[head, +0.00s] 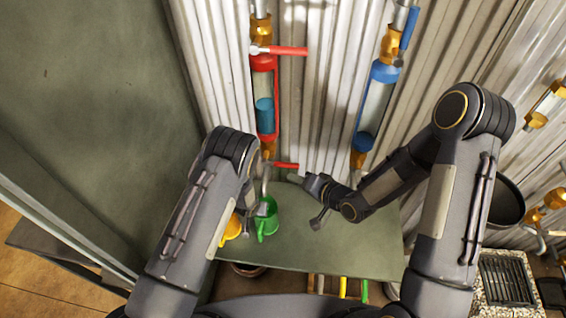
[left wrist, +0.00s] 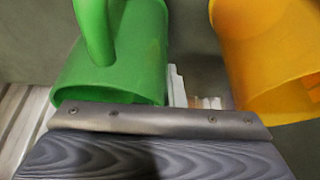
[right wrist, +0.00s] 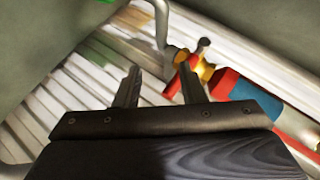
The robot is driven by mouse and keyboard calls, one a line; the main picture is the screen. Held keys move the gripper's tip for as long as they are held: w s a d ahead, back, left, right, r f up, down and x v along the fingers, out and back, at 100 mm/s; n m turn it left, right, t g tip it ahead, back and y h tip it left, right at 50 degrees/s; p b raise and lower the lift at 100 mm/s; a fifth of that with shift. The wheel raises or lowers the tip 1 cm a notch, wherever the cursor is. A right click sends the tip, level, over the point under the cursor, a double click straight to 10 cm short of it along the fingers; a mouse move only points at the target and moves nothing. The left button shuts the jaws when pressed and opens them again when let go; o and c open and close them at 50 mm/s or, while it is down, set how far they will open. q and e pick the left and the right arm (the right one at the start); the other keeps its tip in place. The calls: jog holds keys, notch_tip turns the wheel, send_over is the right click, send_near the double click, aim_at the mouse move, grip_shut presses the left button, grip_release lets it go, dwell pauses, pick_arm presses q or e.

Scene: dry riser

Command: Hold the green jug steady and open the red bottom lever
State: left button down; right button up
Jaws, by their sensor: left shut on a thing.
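The green jug (head: 270,222) stands at the left of the green shelf, under the spout of the red-marked pipe. It also fills the left of the left wrist view (left wrist: 125,70). My left gripper (head: 262,208) is at the jug and shut on it; its fingertips are mostly hidden. The red bottom lever (head: 286,165) sticks out to the right below the red sight tube. In the right wrist view the red lever (right wrist: 178,82) lies beyond the fingers, near the right one. My right gripper (head: 314,200) is open and empty, right of the lever and apart from it.
A yellow jug (head: 231,229) stands left of the green one. A red upper lever (head: 288,51) sits above the red sight tube (head: 265,95). A blue-capped tube (head: 374,105) hangs to the right. The shelf (head: 340,245) is clear at its middle and right.

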aim_at(287, 165)
jog(key=w+a+m+t+y, duration=0.1)
jog(key=w+a+m+t, duration=0.3)
jog(key=w+m, duration=0.3)
jog(key=shift+w+a+m, duration=0.2)
jog(key=shift+a+m, duration=0.1)
jog(key=shift+m, duration=0.2)
jog(key=shift+r, duration=0.1)
jog(key=shift+c, duration=0.5)
grip_shut()
